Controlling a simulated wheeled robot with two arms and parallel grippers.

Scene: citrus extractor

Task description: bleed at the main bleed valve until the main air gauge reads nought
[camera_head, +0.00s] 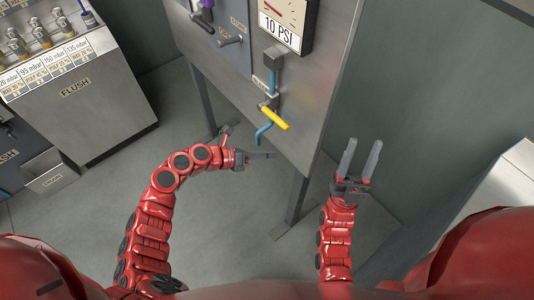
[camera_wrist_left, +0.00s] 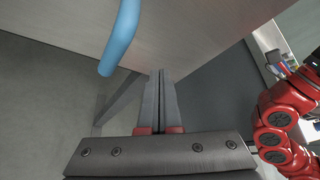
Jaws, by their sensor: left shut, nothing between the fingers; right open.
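A gauge (camera_head: 283,22) on the grey panel reads 10 PSI on its plate; its dial is cut off by the top edge. Below it a valve with a yellow lever (camera_head: 274,117) sits on a blue pipe. The lever slants down to the right. The pipe's open lower end (camera_head: 262,135) bends down left, and a blue pipe also shows in the left wrist view (camera_wrist_left: 122,38). My left gripper (camera_head: 272,155) is shut and empty, just below the pipe end and apart from the lever. My right gripper (camera_head: 363,145) is open and empty, right of the panel.
A purple-handled valve (camera_head: 206,5) and a grey handle (camera_head: 230,41) are further left on the panel. A white unit (camera_head: 500,185) is at the right. Panel legs (camera_head: 297,200) reach the open floor.

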